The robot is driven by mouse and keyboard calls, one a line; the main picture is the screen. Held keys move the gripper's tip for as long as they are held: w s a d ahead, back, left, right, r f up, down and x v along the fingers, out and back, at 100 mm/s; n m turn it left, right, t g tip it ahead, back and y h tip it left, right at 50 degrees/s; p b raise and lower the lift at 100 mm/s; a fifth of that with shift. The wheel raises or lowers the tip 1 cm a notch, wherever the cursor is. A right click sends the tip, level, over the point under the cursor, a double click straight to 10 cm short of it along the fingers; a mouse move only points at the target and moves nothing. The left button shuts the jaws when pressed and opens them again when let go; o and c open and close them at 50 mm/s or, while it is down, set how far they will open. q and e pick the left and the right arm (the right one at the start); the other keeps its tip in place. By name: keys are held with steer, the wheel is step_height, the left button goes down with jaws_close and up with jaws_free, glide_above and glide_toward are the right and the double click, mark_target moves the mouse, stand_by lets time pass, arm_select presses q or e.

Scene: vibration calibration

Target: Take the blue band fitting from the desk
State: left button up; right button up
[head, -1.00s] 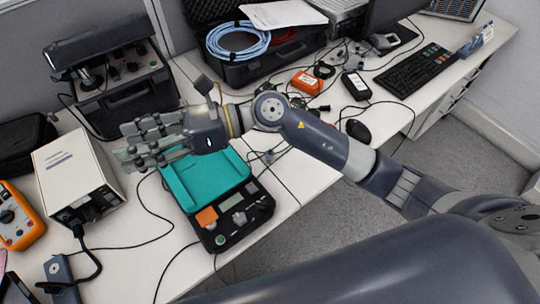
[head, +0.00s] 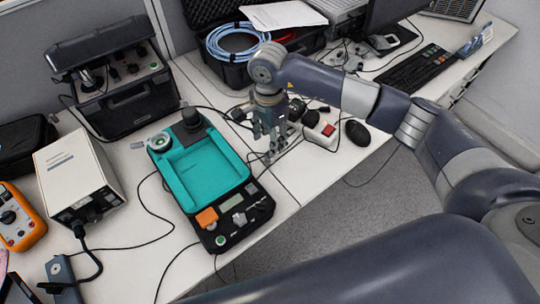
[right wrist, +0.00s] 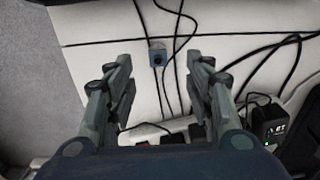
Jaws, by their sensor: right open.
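The fitting is small, with a blue-grey body (right wrist: 157,56) and a cable; in the right wrist view it lies on the white desk (right wrist: 90,25), ahead of and between the fingers. In the head view it is mostly hidden at the fingertips. My right gripper (head: 271,150) points down over the desk, right of the teal case. In the right wrist view its two fingers (right wrist: 163,75) are spread and empty, apart from the fitting. My left gripper is not in view.
A teal instrument case (head: 212,168) stands left of the right gripper. A white power strip with a red switch (head: 318,137) and a black mouse (head: 357,132) lie to its right. Black cables (right wrist: 182,50) cross the desk near the fitting. The desk's front edge is close.

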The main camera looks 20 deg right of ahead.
steer(key=shift+f, duration=0.7)
steer(key=f+p, duration=0.1)
steer(key=f, duration=0.3)
steer(key=shift+s+f+p, duration=0.1)
steer(key=shift+s+p, duration=0.1)
steer(key=shift+p, duration=0.1)
steer(key=shift+f, duration=0.5)
jaws_close()
